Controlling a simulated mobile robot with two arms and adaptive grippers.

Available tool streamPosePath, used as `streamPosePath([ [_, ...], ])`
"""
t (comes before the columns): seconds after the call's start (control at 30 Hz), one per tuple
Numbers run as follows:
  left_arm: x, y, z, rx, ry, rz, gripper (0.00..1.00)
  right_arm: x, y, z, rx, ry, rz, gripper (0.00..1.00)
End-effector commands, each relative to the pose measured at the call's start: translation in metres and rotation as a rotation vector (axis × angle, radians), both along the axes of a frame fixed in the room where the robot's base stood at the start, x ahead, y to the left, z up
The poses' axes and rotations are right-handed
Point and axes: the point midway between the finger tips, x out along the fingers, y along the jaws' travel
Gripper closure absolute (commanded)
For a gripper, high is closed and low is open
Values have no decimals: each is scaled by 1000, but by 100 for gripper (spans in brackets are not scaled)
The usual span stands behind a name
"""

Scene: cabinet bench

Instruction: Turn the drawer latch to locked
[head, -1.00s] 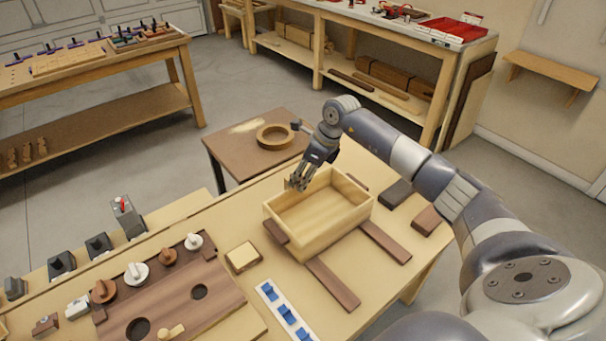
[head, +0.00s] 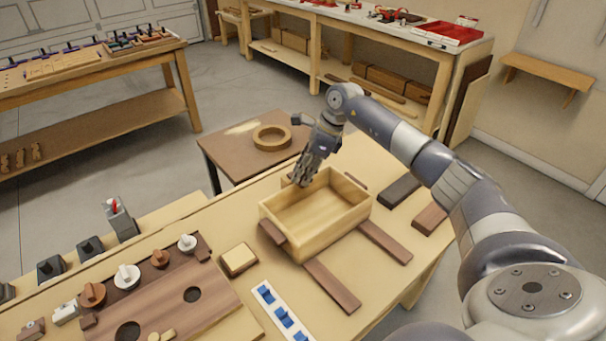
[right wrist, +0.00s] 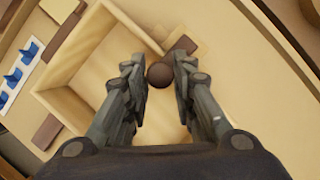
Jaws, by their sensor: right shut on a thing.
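An open wooden drawer box (head: 320,235) sits on the bench; it also shows in the right wrist view (right wrist: 75,50). My right gripper (head: 302,178) points down at the box's back left corner. In the right wrist view its fingers (right wrist: 159,80) are shut on a dark round knob (right wrist: 159,75), one on each side. A brown bar (right wrist: 184,45) shows just beyond the knob, near the box edge. I cannot tell whether bar and knob are one latch, or how the latch is turned. My left gripper is not in view.
Brown slats (head: 332,286) lie in front of and beside the box. A white strip with blue pieces (head: 283,314) and a brown board with knobs (head: 180,300) lie toward the front left. A side table with a wooden ring (head: 272,137) stands behind.

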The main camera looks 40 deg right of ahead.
Motion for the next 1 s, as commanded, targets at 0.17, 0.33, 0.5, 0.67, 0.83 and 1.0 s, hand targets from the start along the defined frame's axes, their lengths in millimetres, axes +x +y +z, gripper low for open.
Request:
streamPosePath([
  [0.17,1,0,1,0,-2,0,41,0,-1,1,-2,-2,-1,100],
  [0.33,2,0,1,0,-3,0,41,0,-1,1,-2,-2,-1,56],
  [0.5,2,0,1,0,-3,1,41,0,-1,1,-2,-2,-2,56],
  [0.67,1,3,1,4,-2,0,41,-1,-2,6,-1,-3,-2,56],
  [0.83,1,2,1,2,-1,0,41,-7,-11,30,-3,-6,-3,56],
  [1.0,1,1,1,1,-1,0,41,-16,-22,65,-3,-5,-4,56],
])
